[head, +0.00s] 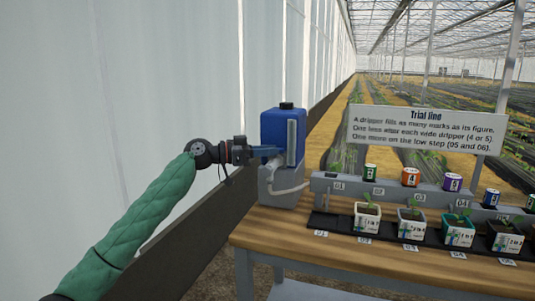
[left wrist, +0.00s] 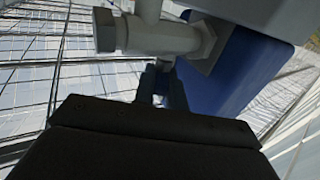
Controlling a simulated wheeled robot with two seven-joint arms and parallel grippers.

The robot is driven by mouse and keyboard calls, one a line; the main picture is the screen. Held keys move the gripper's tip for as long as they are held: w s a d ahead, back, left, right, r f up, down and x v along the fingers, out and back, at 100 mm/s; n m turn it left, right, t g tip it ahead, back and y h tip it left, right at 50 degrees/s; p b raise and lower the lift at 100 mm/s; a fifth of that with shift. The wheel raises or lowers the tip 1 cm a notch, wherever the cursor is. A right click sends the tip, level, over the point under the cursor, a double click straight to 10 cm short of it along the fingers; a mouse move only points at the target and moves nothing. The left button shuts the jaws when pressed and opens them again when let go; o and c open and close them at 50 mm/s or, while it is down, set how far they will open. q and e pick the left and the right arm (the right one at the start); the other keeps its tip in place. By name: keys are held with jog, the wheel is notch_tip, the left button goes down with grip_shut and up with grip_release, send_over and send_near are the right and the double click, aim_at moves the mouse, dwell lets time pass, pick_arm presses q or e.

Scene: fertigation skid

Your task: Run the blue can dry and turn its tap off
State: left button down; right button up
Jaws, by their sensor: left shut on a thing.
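The blue can (head: 276,128) with a black cap stands at the table's back left corner, on a grey lower block (head: 279,190). A pale upright strip runs down its front. My left gripper (head: 264,152) is level at the can's left side, shut on what appears to be the tap's handle; the grip itself is mostly hidden. In the left wrist view the grey tap body (left wrist: 160,38) crosses above my fingers (left wrist: 160,84), beside the can's blue wall (left wrist: 235,70). The handle's angle cannot be told. My right gripper is not in view.
Several potted seedlings stand on a black strip along the wooden table (head: 270,226). Numbered small cans sit behind them, below a "Trial line" sign (head: 425,129). A white wall is at left.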

pick_arm(q)
jog(key=shift+w+m+g+b, duration=0.2)
jog(key=shift+m+g+b, duration=0.65)
jog(key=shift+g, duration=0.65)
jog(key=shift+w+m+g, duration=0.15)
jog(key=shift+m+g, duration=0.8)
jog(key=shift+g, duration=0.4)
jog(key=shift+w+m+g, duration=0.1)
jog(key=shift+m+g, duration=0.8)
jog(key=shift+g, duration=0.45)
jog(key=c, duration=1.4)
grip_release()
jog(key=shift+c, duration=0.2)
jog(key=shift+a, duration=0.1)
jog(key=v, duration=0.7)
jog(key=shift+w+a, duration=0.2)
jog(key=shift+a, duration=0.1)
jog(key=shift+a+r, duration=0.1)
jog(key=shift+r, duration=0.05)
